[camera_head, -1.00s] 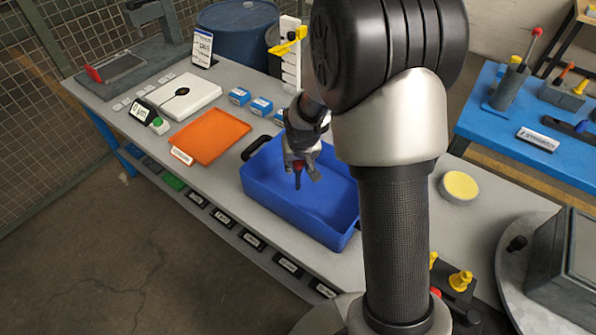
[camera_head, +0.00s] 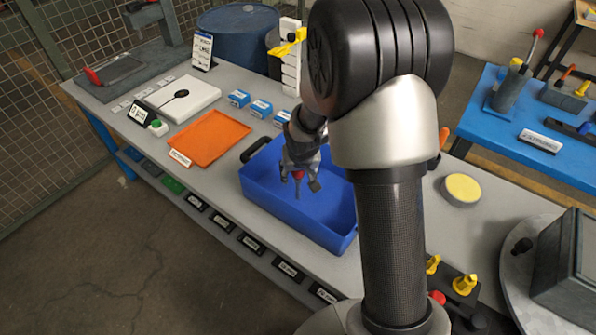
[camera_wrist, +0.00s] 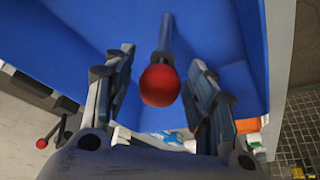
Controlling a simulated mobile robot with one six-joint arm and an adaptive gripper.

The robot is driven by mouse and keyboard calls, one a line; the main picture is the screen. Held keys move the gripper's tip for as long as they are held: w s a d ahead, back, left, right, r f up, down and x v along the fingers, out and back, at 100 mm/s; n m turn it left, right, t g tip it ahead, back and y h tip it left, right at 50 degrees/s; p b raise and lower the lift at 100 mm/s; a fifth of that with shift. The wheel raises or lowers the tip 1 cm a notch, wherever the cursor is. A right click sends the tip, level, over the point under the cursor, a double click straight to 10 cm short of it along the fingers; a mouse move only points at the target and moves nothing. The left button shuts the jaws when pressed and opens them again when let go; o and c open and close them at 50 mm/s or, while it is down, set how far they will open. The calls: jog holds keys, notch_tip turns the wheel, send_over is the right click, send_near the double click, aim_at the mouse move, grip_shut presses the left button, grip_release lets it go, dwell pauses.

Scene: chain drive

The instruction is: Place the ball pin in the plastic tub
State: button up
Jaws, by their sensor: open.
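The ball pin (camera_head: 298,175) has a red ball head and a dark grey shank. It is over the inside of the blue plastic tub (camera_head: 345,222), with the shank pointing down. In the wrist view the ball pin (camera_wrist: 160,85) lies between the two fingers, with a gap on each side of the ball. The blue tub (camera_wrist: 220,35) fills the background there. My gripper (camera_head: 300,182) is open above the tub; its fingers also show in the wrist view (camera_wrist: 160,92). I cannot tell whether the pin's tip touches the tub floor.
An orange tray (camera_head: 210,138) lies left of the tub, and small blue boxes (camera_head: 261,108) stand behind. A black-handled object (camera_head: 256,149) is close to the tub's back left edge. A yellow-topped disc (camera_head: 462,189) sits to the right. The bench between holds free grey surface.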

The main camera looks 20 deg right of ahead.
jog(key=shift+r+p, duration=0.35)
jog(key=shift+r, duration=0.2)
jog(key=s+a+r+n+p, duration=0.1)
jog(key=s+a+r+p, duration=0.1)
jog(key=s+r, duration=0.7)
jog(key=s+a+r+p, duration=0.2)
jog(key=s+r, duration=0.4)
jog(key=r, duration=0.7)
jog(key=s+a+r+n, duration=0.1)
jog(key=s+a+r, duration=0.1)
jog(key=s, duration=1.2)
jog(key=shift+s+a+r+y, duration=0.2)
jog(key=shift+r+y, duration=0.2)
jog(key=shift+r, duration=0.45)
